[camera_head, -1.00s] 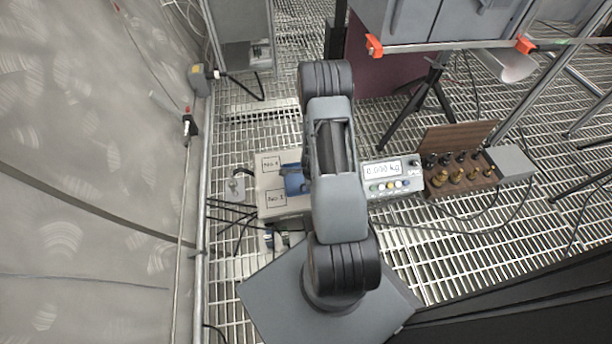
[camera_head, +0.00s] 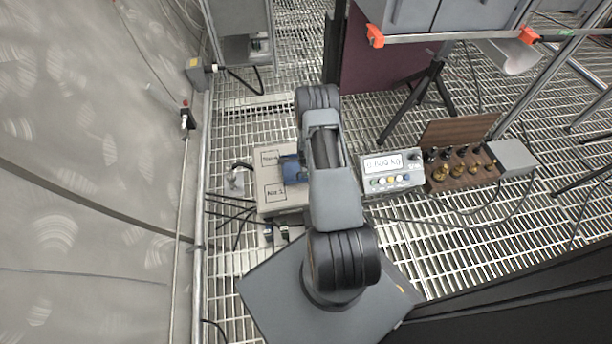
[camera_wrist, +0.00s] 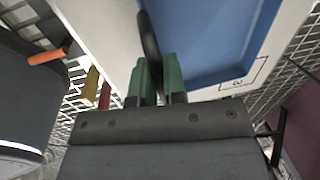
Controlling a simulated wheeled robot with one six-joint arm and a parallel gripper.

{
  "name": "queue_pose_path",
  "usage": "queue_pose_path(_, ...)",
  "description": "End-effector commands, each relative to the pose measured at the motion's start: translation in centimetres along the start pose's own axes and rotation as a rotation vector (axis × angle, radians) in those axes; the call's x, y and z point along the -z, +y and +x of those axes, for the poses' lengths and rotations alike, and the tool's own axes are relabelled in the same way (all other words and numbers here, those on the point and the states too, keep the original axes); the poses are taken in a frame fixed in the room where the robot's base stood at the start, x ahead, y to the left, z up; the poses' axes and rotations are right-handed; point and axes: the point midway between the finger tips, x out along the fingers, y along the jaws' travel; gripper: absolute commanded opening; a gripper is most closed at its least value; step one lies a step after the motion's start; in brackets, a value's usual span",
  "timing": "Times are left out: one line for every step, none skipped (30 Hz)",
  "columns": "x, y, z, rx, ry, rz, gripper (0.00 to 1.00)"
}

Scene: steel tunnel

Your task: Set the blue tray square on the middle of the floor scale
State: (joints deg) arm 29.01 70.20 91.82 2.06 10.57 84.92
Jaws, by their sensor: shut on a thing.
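The floor scale (camera_head: 264,177) is a pale box with marked corner squares, on the grating left of my arm. The blue tray (camera_head: 291,169) shows over its right part, mostly hidden by my arm. In the wrist view the blue tray (camera_wrist: 205,40) fills the upper middle, over the white scale top (camera_wrist: 108,28). My gripper (camera_wrist: 158,78) has green fingertips, close together on a dark handle-like strip of the tray.
A scale display (camera_head: 392,171) stands right of my arm; its reading looks near zero but is blurred. A wooden box with brass weights (camera_head: 461,166) is beyond it. A tripod (camera_head: 428,88) stands behind. Cables (camera_head: 228,207) lie left of the scale, near the curved wall.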

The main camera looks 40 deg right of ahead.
Motion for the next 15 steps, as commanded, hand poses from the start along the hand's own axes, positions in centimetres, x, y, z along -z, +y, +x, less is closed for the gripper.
queue_pose_path(0.00,0.15,1.23,0.001,0.000,0.000,0.00)
queue_pose_path(0.00,0.17,1.53,0.001,0.000,0.000,0.00)
queue_pose_path(0.00,0.18,1.74,0.002,0.000,0.000,0.00)
queue_pose_path(0.00,0.17,1.79,0.002,0.000,0.000,0.00)
queue_pose_path(0.00,0.17,1.75,0.002,0.000,0.000,0.00)
queue_pose_path(0.00,0.16,1.65,0.002,0.000,0.000,0.00)
queue_pose_path(0.00,0.16,1.59,0.002,0.000,0.000,0.00)
queue_pose_path(0.00,0.16,1.58,0.002,0.000,0.000,0.00)
queue_pose_path(0.00,0.17,1.58,0.002,0.000,0.000,0.00)
queue_pose_path(0.00,0.17,1.57,0.002,0.000,0.000,0.00)
queue_pose_path(0.00,0.18,1.59,0.002,0.000,0.000,0.00)
queue_pose_path(0.00,0.19,1.66,0.002,0.000,0.000,0.00)
queue_pose_path(-0.01,0.24,1.65,0.000,0.000,0.000,0.15)
queue_pose_path(-0.01,0.24,1.64,0.000,0.000,0.000,0.17)
queue_pose_path(-0.01,0.24,1.64,0.000,0.000,0.000,0.21)
